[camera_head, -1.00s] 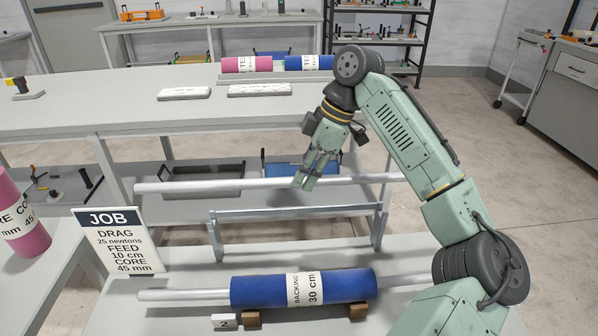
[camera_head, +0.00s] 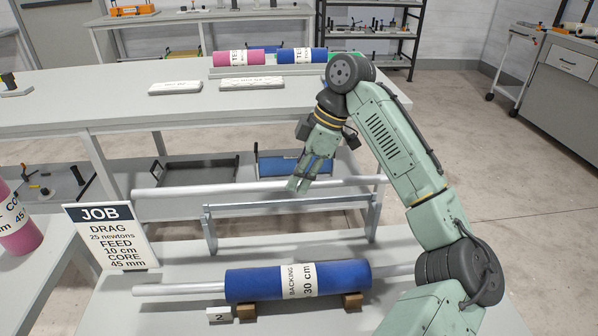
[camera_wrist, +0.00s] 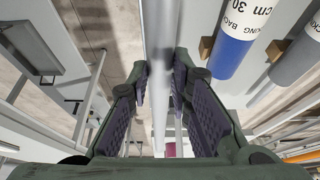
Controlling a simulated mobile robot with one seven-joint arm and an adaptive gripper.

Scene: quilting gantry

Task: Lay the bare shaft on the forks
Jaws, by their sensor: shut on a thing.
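The bare shaft (camera_head: 220,187) is a long pale metal rod held level in the head view. My gripper (camera_head: 297,186) is shut on it right of its middle. In the wrist view the shaft (camera_wrist: 159,60) runs between the two ridged pads of my gripper (camera_wrist: 163,90). The forks stand (camera_head: 270,203), a grey metal frame with an upright at each end, is on the near table. The shaft appears just above and behind its uprights, apart from them. Whether it lines up with the fork notches is too small to tell.
A blue backing roll (camera_head: 335,274) on its own shaft lies on wooden blocks in front of the stand. A job sign (camera_head: 112,240) stands at left. The long white table (camera_head: 130,112) is behind, with pink and blue rolls (camera_head: 238,57) on it.

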